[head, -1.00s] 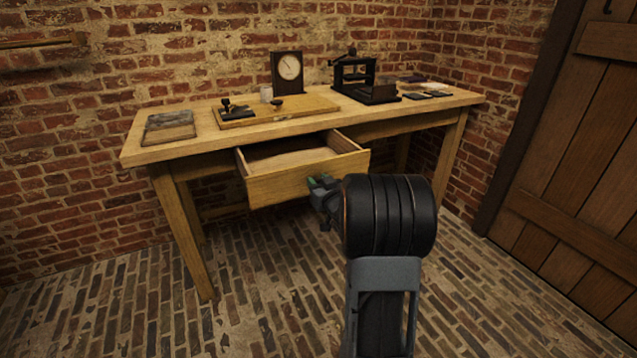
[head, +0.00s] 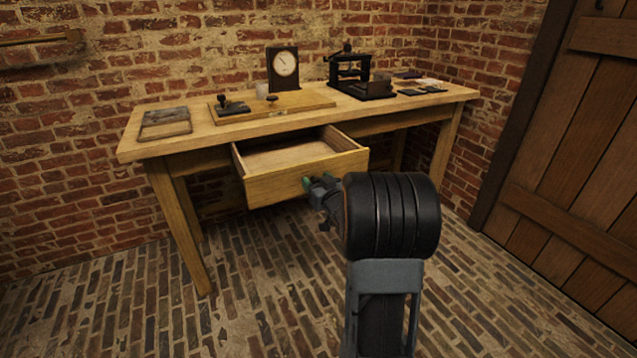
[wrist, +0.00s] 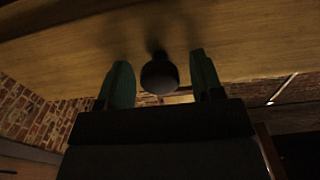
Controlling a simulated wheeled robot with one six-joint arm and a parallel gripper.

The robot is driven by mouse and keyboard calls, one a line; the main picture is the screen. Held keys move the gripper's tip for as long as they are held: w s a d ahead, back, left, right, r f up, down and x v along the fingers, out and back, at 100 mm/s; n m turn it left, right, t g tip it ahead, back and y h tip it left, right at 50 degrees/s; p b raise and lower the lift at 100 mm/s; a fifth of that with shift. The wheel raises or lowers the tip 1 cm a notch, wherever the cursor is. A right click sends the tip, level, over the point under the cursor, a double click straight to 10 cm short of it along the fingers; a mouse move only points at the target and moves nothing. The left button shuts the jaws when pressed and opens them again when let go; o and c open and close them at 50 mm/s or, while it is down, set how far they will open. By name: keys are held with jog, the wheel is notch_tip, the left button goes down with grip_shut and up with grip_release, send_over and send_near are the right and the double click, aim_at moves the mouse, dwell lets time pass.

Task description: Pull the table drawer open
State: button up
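The table drawer (head: 285,186) is pulled well out of the wooden table (head: 185,150), and its bare inside shows in the head view. In the wrist view its pale wooden front (wrist: 235,45) fills the upper part, with a dark round knob (wrist: 158,76) on it. My gripper (wrist: 159,62) has its two green fingers on either side of the knob, with a narrow gap showing on both sides. In the head view my gripper (head: 312,186) is at the drawer front's right half and hides the knob.
On the table top stand a clock (head: 284,69), a black press (head: 358,77), a wooden board with small tools (head: 300,101) and a grey slab (head: 165,123). A plank door (head: 560,180) is at the right. The brick floor before the table is clear.

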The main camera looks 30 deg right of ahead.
jog(key=s+a, duration=0.1)
jog(key=s, duration=1.2)
jog(key=shift+s+a+p, duration=0.3)
jog(key=shift+a+p, duration=0.05)
jog(key=shift+a, duration=0.05)
